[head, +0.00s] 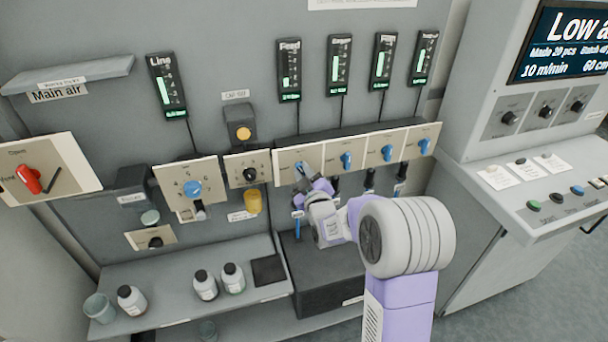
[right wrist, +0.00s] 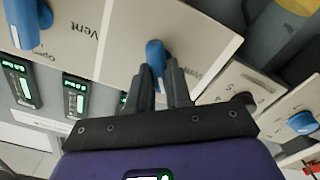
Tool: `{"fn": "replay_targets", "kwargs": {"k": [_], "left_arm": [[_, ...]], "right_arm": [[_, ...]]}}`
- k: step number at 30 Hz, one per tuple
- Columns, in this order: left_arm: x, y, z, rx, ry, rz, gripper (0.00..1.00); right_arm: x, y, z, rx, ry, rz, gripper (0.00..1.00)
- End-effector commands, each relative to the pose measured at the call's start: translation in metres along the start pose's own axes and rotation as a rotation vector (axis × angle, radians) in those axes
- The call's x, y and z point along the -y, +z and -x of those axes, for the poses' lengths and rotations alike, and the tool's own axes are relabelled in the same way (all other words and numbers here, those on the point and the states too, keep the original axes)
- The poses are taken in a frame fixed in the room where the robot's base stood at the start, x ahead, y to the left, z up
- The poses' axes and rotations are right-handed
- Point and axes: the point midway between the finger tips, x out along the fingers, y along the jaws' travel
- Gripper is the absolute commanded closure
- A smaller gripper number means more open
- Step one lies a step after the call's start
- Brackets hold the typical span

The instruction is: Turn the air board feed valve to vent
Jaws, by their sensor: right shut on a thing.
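The feed valve is the leftmost of several blue-handled valves on a beige panel strip, below the gauge labelled Feed (head: 289,82). Its blue handle (head: 299,167) is partly hidden by my right gripper (head: 304,175) in the head view. In the right wrist view the blue handle (right wrist: 155,52) sits between the fingertips of my right gripper (right wrist: 161,78), which is shut on it. That view is turned round. A Vent label, partly covered by the fingers, shows beside the handle. My left gripper is in neither view.
The neighbouring blue valve (head: 346,160) is close on the right. On the left are a black knob (head: 250,174), a blue selector (head: 192,189) and a red main air handle (head: 29,178). Bottles (head: 205,285) stand on a shelf (head: 180,325) below. A control console (head: 530,190) stands at right.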

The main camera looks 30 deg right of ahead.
Motion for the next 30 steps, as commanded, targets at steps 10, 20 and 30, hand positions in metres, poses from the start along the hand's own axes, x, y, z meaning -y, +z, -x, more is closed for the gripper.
{"fn": "replay_targets", "kwargs": {"k": [10, 20, 30], "left_arm": [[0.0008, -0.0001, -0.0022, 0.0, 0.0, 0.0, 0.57], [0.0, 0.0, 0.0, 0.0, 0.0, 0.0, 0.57], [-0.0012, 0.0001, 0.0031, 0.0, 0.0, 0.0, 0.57]], "right_arm": [[0.0022, 0.0002, 0.0, 0.0, 0.0, 0.33, 1.0], [0.0037, 0.0008, 0.0, 0.0, -0.001, 0.637, 1.0], [0.0049, 0.0016, 0.0001, 0.0, -0.001, 0.872, 1.0]]}}
